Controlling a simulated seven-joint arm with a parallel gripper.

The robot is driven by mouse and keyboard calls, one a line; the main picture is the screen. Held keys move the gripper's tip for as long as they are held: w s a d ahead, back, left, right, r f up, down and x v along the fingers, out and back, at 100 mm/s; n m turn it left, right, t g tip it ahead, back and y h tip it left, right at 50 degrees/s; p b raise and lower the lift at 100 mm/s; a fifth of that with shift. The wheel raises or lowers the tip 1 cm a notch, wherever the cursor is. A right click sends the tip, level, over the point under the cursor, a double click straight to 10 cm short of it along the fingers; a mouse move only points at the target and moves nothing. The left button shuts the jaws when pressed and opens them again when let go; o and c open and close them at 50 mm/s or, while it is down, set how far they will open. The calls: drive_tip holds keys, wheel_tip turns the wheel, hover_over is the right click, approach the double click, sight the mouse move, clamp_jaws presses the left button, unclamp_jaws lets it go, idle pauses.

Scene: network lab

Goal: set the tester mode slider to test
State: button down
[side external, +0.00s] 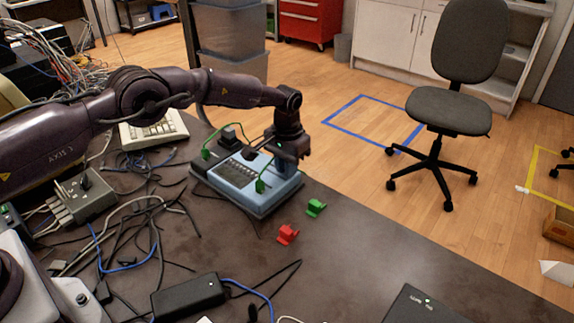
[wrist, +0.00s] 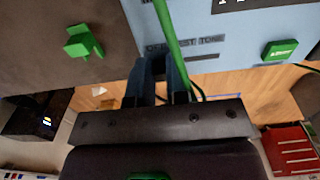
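The tester (side external: 225,195) is a blue-grey box with a dark panel, lying on the table under my gripper (side external: 290,160). In the wrist view, part of its blue face (wrist: 218,28) shows with a mode label (wrist: 186,45) reading roughly "OFF TEST TONE". My gripper's fingers (wrist: 159,62) point at the face beside that label, close together. They cover the slider's place, so its knob and setting are hidden. I cannot tell whether the fingers touch or hold anything. A green lead (wrist: 172,40) crosses in front of the label.
A green clip (side external: 316,207) and a red clip (side external: 288,234) lie on the table in front of the tester. Tangled cables (side external: 135,215) and a black adapter (side external: 188,296) lie nearer. The table's right part is mostly clear.

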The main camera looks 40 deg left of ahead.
drive_tip(key=shift+a, duration=1.25)
drive_tip(key=c, duration=1.1)
unclamp_jaws()
drive_tip(key=shift+r, duration=0.1)
wheel_tip(320, 180, up, 13)
